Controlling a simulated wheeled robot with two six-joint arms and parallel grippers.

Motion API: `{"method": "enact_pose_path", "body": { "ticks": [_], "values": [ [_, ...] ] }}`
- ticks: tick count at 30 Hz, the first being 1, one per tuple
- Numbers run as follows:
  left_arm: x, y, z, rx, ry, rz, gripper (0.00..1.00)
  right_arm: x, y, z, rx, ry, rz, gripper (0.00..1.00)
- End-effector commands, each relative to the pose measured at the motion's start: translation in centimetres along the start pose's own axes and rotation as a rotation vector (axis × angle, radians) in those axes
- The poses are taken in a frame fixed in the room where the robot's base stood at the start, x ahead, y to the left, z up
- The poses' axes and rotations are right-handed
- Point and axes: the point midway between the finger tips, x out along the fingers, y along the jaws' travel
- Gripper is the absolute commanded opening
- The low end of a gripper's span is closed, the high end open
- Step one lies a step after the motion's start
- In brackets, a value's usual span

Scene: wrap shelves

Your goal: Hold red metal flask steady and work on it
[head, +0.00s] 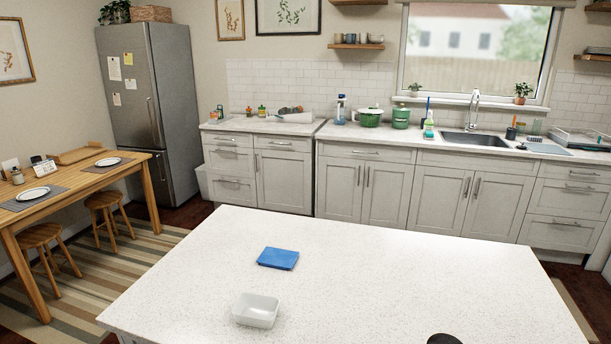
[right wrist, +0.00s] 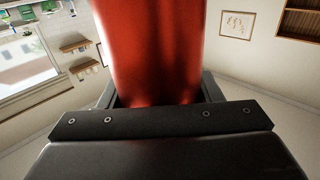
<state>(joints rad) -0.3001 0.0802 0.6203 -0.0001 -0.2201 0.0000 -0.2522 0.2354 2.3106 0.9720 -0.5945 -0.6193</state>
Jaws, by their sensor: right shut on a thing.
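The red metal flask (right wrist: 155,50) fills the upper middle of the right wrist view, close to the camera. My right gripper (right wrist: 158,95) is shut on it, with a dark finger at each side. The flask's top end runs out of the picture, and its lower part is hidden behind the gripper body. In the head view no red part of the flask shows. My left gripper is in neither view.
A blue folded item (head: 278,258) and a white rectangular bowl (head: 256,310) lie on the white island top (head: 390,270). A dark rounded thing (head: 444,340) shows at the bottom edge; I cannot tell what it is. The island's right half is mostly clear.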

Motion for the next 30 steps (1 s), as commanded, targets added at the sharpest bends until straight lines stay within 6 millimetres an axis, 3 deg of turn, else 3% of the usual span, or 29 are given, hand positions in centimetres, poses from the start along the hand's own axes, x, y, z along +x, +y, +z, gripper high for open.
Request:
{"method": "enact_pose_path", "body": {
  "ticks": [6, 14, 20, 30],
  "values": [
    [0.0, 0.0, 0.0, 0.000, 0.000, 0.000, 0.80, -1.8, -0.9, 0.0, 0.003, 0.004, -0.008, 0.11],
    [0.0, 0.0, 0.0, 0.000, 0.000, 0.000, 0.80, -1.6, -1.2, 0.1, 0.004, 0.003, -0.027, 0.11],
    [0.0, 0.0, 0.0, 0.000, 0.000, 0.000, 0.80, 0.1, -3.4, 0.4, 0.006, 0.007, -0.152, 0.11],
    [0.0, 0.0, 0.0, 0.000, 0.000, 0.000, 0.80, 4.3, -9.2, 1.2, 0.004, 0.012, -0.489, 0.11]
  ]
}}
